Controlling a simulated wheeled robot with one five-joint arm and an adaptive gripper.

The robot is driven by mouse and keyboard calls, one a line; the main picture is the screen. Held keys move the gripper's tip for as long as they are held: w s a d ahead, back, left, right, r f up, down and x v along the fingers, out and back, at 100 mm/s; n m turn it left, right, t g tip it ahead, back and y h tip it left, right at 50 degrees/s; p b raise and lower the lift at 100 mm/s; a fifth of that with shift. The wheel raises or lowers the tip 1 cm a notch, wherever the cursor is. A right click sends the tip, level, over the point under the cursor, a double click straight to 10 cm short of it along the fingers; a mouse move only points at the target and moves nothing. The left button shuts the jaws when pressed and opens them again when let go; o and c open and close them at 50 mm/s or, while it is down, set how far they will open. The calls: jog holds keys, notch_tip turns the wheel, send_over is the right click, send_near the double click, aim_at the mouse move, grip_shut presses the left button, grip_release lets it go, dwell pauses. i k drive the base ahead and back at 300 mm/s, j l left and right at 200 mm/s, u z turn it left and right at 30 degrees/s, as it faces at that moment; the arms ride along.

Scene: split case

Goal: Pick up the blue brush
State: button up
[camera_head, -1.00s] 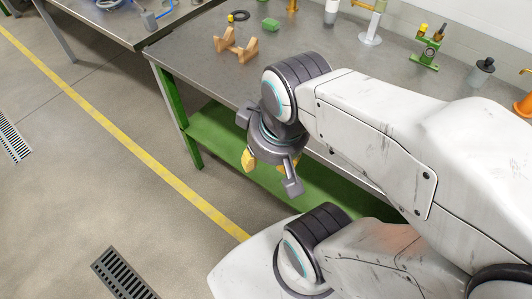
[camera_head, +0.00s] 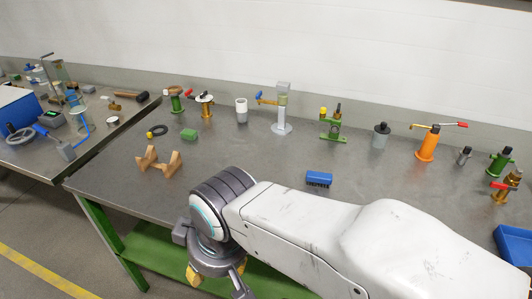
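The blue brush (camera_head: 319,178) lies on the grey metal bench top, right of the picture's middle. It is a small blue block with dark bristles along its lower front side. My gripper (camera_head: 215,284) hangs at the bottom of the picture, in front of the bench's near edge, to the left of and nearer than the brush. Its fingers with yellow pads stand apart, and I see nothing between them. The lower fingertips are partly cut off by the picture edge. The gripper is well apart from the brush.
Several valves and fittings line the back, including an orange one (camera_head: 428,146). A blue tray (camera_head: 512,245) sits at the right. The surface around the brush is clear.

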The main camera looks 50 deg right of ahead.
aim_at(319, 178)
jog(key=z, duration=1.85)
